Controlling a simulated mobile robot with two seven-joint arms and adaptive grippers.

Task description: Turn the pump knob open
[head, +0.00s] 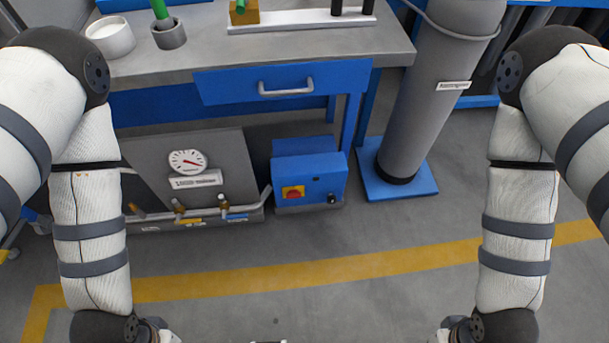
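The pump appears to be the blue box (325,176) on the floor under the workbench. A red knob or switch (293,192) on a yellow square plate sits on its front face. A small black knob (332,199) is at the lower right of that face. I cannot tell which one is the pump knob, or its exact setting. My two arms hang down at the left and right of the view, well apart from the box.
A grey panel with a dial gauge (187,162) and several small valves on a pipe stands left of the box. A grey gas cylinder (418,110) on a blue base stands to the right. The workbench (200,45) overhangs the box. The floor in front is clear, with a yellow line.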

